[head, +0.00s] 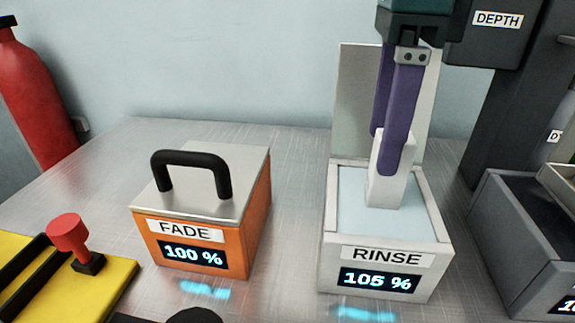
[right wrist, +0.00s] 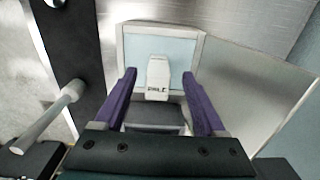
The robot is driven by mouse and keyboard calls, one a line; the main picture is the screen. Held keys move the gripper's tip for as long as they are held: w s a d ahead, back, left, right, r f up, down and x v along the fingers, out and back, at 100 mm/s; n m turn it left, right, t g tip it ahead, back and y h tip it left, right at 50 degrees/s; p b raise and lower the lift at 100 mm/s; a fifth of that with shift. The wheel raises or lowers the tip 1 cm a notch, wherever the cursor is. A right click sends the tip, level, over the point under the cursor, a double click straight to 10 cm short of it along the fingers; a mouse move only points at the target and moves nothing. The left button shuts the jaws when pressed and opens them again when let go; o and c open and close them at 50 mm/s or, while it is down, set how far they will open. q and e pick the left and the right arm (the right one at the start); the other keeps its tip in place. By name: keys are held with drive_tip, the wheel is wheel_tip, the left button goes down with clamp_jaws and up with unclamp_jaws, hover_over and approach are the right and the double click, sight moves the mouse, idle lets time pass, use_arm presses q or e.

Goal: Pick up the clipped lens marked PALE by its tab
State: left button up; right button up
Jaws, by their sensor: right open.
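The white clipped lens marked PALE (right wrist: 157,88) stands upright in the RINSE tank (head: 330,225), its upper part rising from the pale blue surface. In the head view the lens (head: 385,190) is partly hidden behind a purple finger. My right gripper (head: 383,153) points down over the tank with its fingers at the height of the tab. In the right wrist view the right gripper (right wrist: 160,76) is open, with one finger on each side of the lens and a gap on both sides. My left gripper is not in view.
The RINSE tank's raised lid (head: 355,110) stands behind the lens. An orange FADE box (head: 262,205) with a black handle sits to the left. A grey DEPTH unit (head: 490,110) stands close on the right. Bare metal bench lies between FADE and RINSE.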

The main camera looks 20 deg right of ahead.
sight(382, 194)
wheel_tip(382, 194, down, 2)
drive_tip(key=shift+s+f, duration=0.1)
drive_tip(key=shift+f, duration=0.05)
drive_tip(key=f, duration=0.5)
drive_tip(key=shift+s+d+f, duration=0.3)
drive_tip(key=shift+d, duration=0.1)
clamp_jaws()
idle(0.3)
